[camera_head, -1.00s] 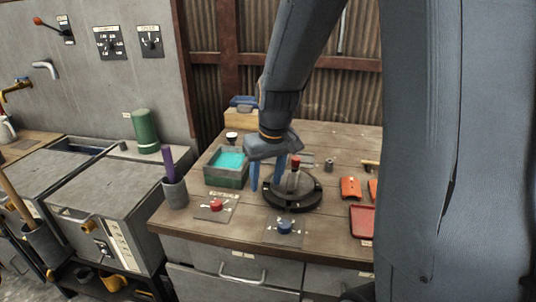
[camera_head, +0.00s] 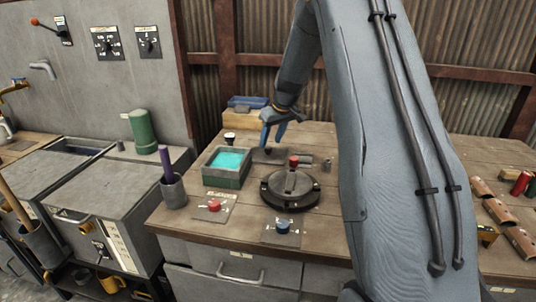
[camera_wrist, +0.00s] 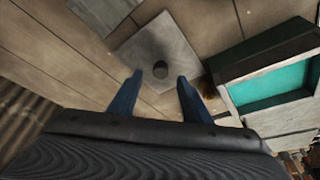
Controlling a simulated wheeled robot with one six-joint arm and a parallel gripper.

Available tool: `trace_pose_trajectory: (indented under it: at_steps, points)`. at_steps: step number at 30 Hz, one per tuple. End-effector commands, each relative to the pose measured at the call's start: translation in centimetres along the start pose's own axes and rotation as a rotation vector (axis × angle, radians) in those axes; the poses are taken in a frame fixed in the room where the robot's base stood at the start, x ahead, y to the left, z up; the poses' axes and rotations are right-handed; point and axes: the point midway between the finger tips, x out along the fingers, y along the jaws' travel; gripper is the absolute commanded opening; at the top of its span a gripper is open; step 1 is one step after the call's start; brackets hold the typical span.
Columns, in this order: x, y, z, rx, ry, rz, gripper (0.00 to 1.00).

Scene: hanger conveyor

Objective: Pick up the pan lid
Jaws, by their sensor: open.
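A square pan (camera_head: 222,182) of teal liquid stands to the left, uncovered.
A blue-topped box (camera_head: 247,103) is behind, near the corrugated wall. A grey cup (camera_head: 173,193) with a purple handle is at the left bench edge. Red and blue knobs sit in front.

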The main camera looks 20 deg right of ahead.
Motion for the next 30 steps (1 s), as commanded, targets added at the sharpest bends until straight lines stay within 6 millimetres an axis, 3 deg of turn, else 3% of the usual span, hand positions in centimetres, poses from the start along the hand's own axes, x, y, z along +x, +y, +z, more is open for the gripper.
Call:
trace_pose_trajectory:
  at_steps: [8, 17, 24, 30]
  points:
    - [3.1, -0.1, 0.1, 0.001, -0.001, -0.001, 0.44]
    - [3.5, -0.1, 0.1, 0.000, 0.000, 0.000, 0.44]
    - [3.5, -0.1, 0.1, 0.000, -0.001, 0.000, 0.04]
    - [3.4, -0.1, 0.1, 0.000, 0.000, 0.001, 0.03]
